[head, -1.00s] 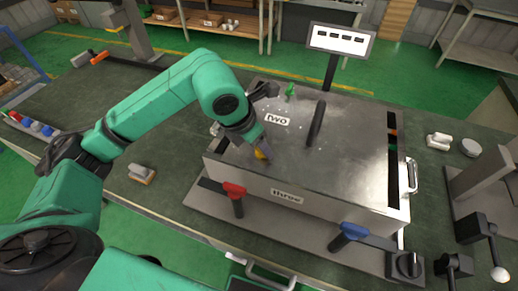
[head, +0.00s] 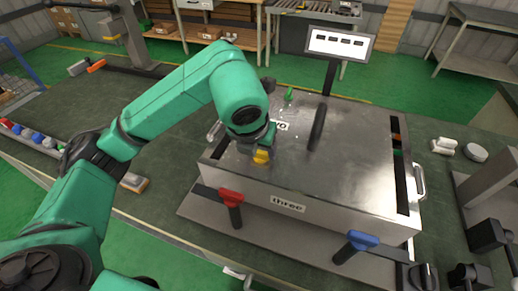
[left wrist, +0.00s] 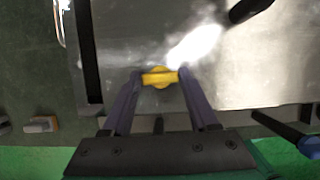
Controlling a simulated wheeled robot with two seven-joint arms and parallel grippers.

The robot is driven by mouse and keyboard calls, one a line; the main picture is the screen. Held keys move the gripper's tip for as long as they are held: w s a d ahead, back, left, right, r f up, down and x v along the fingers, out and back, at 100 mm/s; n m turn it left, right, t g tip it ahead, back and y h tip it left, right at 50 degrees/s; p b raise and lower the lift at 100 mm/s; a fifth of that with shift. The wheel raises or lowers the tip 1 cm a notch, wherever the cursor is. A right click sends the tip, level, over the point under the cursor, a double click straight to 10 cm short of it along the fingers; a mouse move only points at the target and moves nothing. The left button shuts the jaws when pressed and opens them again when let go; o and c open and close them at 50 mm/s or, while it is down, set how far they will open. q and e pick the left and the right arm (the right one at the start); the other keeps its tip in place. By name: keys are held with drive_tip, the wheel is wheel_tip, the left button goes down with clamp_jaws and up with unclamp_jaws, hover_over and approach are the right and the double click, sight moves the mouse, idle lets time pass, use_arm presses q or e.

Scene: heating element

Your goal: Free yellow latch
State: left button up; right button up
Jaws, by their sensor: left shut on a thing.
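The yellow latch (head: 261,157) sits near the front left of the metal box's top (head: 350,150). My left gripper (head: 264,146) reaches down onto it from above. In the left wrist view the latch (left wrist: 160,77) lies crosswise between the two fingertips of the gripper (left wrist: 159,80), which is shut on it. The gripper's arm hides part of the box top and part of the label "two".
A red latch handle (head: 231,197) and a blue one (head: 362,240) stand on the front side of the box. A green latch (head: 289,95) and a black bar handle (head: 317,125) are on top. A sign (head: 340,41) rises behind. Small blocks lie on the bench.

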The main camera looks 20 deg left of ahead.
use_arm(q)
drive_tip(key=o, duration=1.4)
drive_tip(key=v, duration=0.5)
drive_tip(key=shift+r+b, duration=0.3)
drive_tip(key=shift+b, duration=0.05)
drive_tip(key=p+v, duration=0.1)
drive_tip(key=v, duration=0.8)
drive_tip(key=shift+s, duration=0.2)
